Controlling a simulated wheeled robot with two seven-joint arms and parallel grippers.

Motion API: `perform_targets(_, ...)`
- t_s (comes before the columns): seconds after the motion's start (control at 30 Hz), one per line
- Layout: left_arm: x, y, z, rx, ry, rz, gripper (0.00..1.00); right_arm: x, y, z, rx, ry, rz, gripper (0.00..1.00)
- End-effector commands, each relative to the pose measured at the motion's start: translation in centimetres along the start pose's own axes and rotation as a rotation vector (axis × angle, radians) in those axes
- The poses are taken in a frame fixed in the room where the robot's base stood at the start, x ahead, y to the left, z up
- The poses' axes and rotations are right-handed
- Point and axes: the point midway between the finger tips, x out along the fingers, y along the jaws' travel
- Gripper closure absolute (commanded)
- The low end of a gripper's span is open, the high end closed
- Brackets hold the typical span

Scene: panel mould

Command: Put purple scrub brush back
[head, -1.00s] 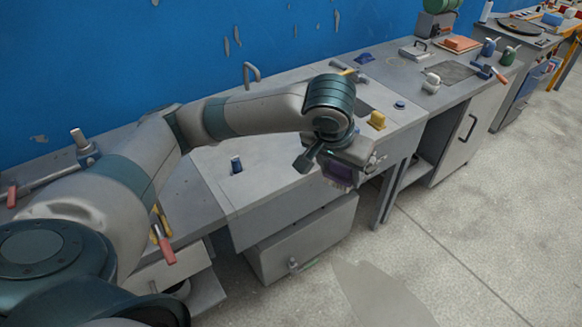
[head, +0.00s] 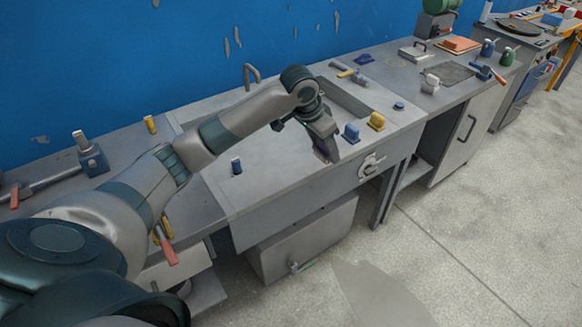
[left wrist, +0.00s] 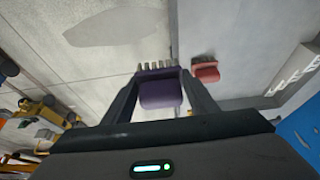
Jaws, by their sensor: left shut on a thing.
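My left gripper (head: 324,154) is shut on the purple scrub brush (left wrist: 160,92) and hangs over the grey sink bench (head: 285,185), near its front. In the left wrist view the brush sits between the two fingers, its pale bristles pointing away from the palm. In the head view the gripper mostly hides it. Whether the brush touches the bench, I cannot tell. A blue block-like brush (head: 351,132) and a yellow one (head: 376,121) stand to the right of the gripper. A red brush (left wrist: 206,72) shows beside the purple one in the left wrist view. My right gripper is out of view.
A small blue upright piece (head: 236,166) stands on the left. The bench top between it and the gripper is clear.

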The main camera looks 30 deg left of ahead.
Motion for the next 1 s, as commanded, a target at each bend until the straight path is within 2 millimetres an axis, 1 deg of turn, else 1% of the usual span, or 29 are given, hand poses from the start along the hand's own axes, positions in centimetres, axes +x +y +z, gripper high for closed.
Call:
perform_targets(0.13,0.1,-0.2,0.0,0.004,0.002,0.0,0.68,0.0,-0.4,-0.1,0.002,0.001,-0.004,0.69)
perform_targets(0.37,0.1,-0.2,0.0,0.004,0.002,0.0,0.68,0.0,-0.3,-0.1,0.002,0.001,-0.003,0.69)
perform_targets(0.53,0.4,-1.2,0.6,0.002,-0.001,0.0,0.68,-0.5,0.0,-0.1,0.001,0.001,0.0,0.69)
perform_targets(0.67,1.1,-2.9,1.5,0.0,-0.003,-0.001,0.68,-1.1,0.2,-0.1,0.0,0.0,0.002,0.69)
perform_targets(1.0,3.8,-8.9,4.8,-0.001,-0.003,-0.001,0.68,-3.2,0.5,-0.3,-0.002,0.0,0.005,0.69)
